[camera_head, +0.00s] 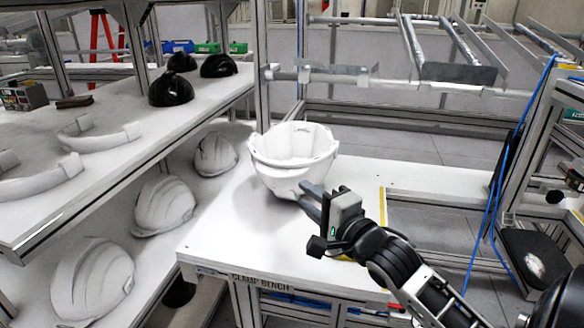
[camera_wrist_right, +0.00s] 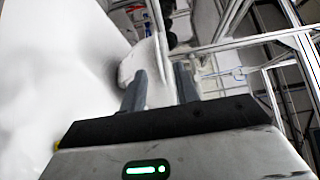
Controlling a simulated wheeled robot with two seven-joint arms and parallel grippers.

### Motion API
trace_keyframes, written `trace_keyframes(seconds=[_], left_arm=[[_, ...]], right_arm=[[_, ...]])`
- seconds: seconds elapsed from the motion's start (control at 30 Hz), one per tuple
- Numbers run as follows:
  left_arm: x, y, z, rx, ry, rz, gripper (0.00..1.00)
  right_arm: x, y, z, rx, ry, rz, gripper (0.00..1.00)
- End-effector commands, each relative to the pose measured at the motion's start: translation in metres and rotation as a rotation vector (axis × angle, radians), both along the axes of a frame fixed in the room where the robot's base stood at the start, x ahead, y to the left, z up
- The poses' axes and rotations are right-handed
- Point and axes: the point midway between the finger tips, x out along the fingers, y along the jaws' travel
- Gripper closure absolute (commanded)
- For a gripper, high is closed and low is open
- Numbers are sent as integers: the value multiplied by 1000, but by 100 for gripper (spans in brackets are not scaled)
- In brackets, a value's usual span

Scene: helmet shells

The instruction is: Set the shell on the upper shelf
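A white helmet shell (camera_head: 293,168) sits open side up on the white bench (camera_head: 245,245), near its back left. My right gripper (camera_head: 310,197) reaches in from the lower right, with its fingers at the shell's lower front right side. In the right wrist view its two fingers (camera_wrist_right: 160,88) stand apart, and a white form that looks like the shell (camera_wrist_right: 142,62) shows beyond them. Whether the fingers touch the shell is unclear. The upper shelf (camera_head: 125,165) is at the left, holding black shells (camera_head: 171,89) and white curved parts (camera_head: 100,138). My left gripper is not in view.
Several white shells (camera_head: 164,205) lie on the lower shelf, under the upper one. The upper shelf's front right part is bare. A metal rail rack (camera_head: 455,72) stands behind the bench at right. Blue cables (camera_head: 497,180) hang at right.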

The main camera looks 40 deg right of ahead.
Motion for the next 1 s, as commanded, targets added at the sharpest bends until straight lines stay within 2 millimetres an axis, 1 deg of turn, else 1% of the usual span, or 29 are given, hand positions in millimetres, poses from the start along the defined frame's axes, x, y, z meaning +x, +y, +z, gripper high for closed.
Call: trace_keyframes(seconds=[0.03, 0.1, 0.23, 0.3, 0.47, 0.7, 0.8, 1.0], left_arm=[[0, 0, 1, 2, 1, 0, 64], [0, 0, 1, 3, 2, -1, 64], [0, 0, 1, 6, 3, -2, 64], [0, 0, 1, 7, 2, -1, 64], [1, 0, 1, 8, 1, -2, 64], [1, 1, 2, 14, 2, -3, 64], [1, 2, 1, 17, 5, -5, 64], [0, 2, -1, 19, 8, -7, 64]], right_arm=[[13, -1, 3, -3, -4, 0, 69], [27, -1, 2, -2, -2, 0, 69], [48, 0, 1, -2, 0, 0, 69], [55, -1, 0, -3, 1, 0, 69], [64, -1, -1, -4, 1, -1, 69], [98, -1, -4, -5, 1, 0, 69], [108, -1, -5, -4, 2, 0, 69], [112, -1, -6, -3, 3, 0, 69]])
